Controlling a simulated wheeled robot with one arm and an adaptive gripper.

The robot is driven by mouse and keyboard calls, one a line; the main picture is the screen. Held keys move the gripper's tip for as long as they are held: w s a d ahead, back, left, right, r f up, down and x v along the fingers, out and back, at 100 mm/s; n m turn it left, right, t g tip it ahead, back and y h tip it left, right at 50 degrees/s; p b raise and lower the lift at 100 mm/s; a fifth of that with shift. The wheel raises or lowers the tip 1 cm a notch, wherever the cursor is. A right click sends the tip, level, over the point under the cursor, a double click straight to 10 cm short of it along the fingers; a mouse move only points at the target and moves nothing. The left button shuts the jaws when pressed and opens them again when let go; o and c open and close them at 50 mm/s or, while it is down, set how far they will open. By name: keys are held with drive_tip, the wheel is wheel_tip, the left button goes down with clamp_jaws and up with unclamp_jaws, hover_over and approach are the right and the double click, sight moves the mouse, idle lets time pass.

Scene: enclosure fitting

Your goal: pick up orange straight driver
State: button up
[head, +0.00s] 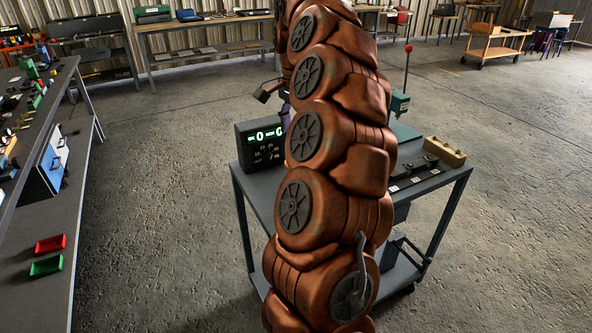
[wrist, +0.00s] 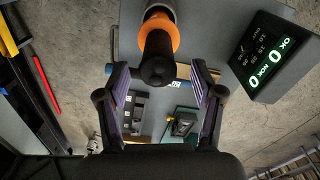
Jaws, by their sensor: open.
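The orange straight driver (wrist: 161,38) shows at the upper middle of the wrist view, with an orange band, a dark rounded end towards me and a pale metal-coloured part at the top edge. My gripper (wrist: 160,82) is open, with one purple-lined finger on each side of the driver's dark end. I see gaps between the driver and both fingers; whether the dark end lies between the pads or beyond them is hard to tell. In the head view my arm hides the driver and most of the gripper.
A grey work cart (head: 437,185) carries a counter display (head: 262,150), also at right in the wrist view (wrist: 272,58). A tan block (head: 445,151) and dark fixtures sit on its right. A bench at left holds red (head: 50,244) and green (head: 46,265) bins. Floor between is clear.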

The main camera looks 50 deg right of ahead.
drive_tip(key=shift+s+a+f+p, duration=0.15)
drive_tip(key=shift+f+p, duration=0.75)
drive_tip(key=shift+f, duration=2.3)
clamp_jaws()
